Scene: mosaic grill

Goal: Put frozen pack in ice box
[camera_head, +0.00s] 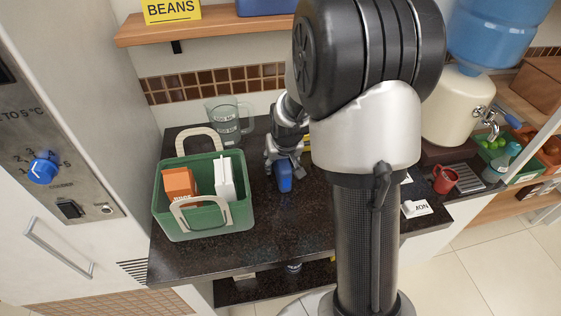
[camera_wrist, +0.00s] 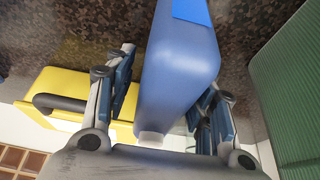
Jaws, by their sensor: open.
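The frozen pack (camera_head: 285,178) is a blue block on the dark counter, right of the green basket. In the wrist view the blue pack (camera_wrist: 178,72) lies between the two fingers, with a pale cap at its near end. My gripper (camera_head: 283,160) is over the pack, and its fingers are open on both sides of it in the wrist view (camera_wrist: 170,80). Whether a finger touches the pack I cannot tell. I cannot identify the ice box with certainty; a blue container (camera_head: 266,6) shows partly on the upper shelf.
A green basket (camera_head: 205,224) with pale handles holds an orange box (camera_head: 179,184) and a white box (camera_head: 224,178). A glass pitcher (camera_head: 228,121) stands behind. A yellow object (camera_wrist: 68,88) lies beside the pack. A red mug (camera_head: 445,180) stands right.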

